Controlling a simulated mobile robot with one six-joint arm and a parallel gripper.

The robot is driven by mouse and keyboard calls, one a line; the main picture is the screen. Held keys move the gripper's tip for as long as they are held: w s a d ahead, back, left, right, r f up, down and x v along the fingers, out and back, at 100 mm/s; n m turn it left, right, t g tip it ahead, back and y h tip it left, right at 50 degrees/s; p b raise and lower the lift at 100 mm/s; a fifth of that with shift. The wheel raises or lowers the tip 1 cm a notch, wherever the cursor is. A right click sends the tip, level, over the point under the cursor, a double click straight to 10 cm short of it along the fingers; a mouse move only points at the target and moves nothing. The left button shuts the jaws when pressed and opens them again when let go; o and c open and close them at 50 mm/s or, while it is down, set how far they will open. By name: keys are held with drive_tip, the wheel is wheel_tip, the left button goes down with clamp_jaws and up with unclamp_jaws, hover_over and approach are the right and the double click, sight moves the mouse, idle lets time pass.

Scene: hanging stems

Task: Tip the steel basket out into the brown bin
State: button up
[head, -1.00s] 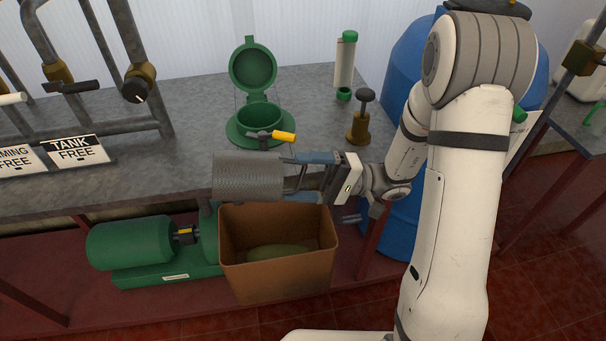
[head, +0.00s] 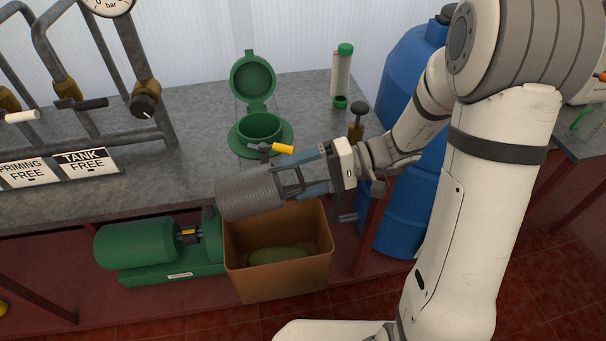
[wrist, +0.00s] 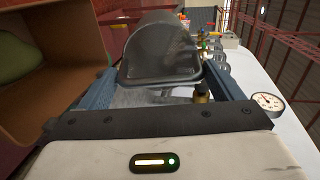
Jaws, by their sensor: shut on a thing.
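The steel basket (head: 248,192) is a grey mesh cylinder lying nearly on its side, its far end tilted a little down to the left. My gripper (head: 308,174) is shut on its handle frame at the right. The basket hangs over the left rim of the brown bin (head: 283,281), apart from the bin's floor. The bin stands below the bench edge and holds a dull green lump (head: 280,255). In the wrist view the basket (wrist: 160,50) is between the blue fingers, and the bin (wrist: 70,85) is at the left. The basket's contents cannot be made out.
A green pump and motor (head: 150,245) stands left of the bin. On the bench are an open green lidded housing (head: 259,127) with a yellow-handled valve (head: 283,149) and a brass valve (head: 356,125). A blue drum (head: 403,215) stands at the right.

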sight(276, 168)
drive_tip(key=shift+s+a+r+t+h+p, duration=0.1)
drive_tip(key=shift+a+r+t+h+p, duration=0.05)
drive_tip(key=shift+r+h+p, duration=0.45)
drive_tip(key=shift+a+r+t+h+p, duration=0.15)
drive_tip(key=shift+r+h+p, duration=0.3)
drive_tip(key=shift+p, duration=0.2)
drive_tip(key=r+h+p, duration=0.1)
drive_tip(key=h+p, duration=0.1)
drive_tip(key=a+r+t+h+p, duration=0.1)
drive_tip(key=h+p, duration=0.1)
drive_tip(key=shift+s+a+r+p, duration=0.15)
drive_tip(key=shift+s+r+p, duration=0.05)
drive_tip(key=shift+r+p, duration=0.2)
drive_tip(key=shift+h, duration=0.35)
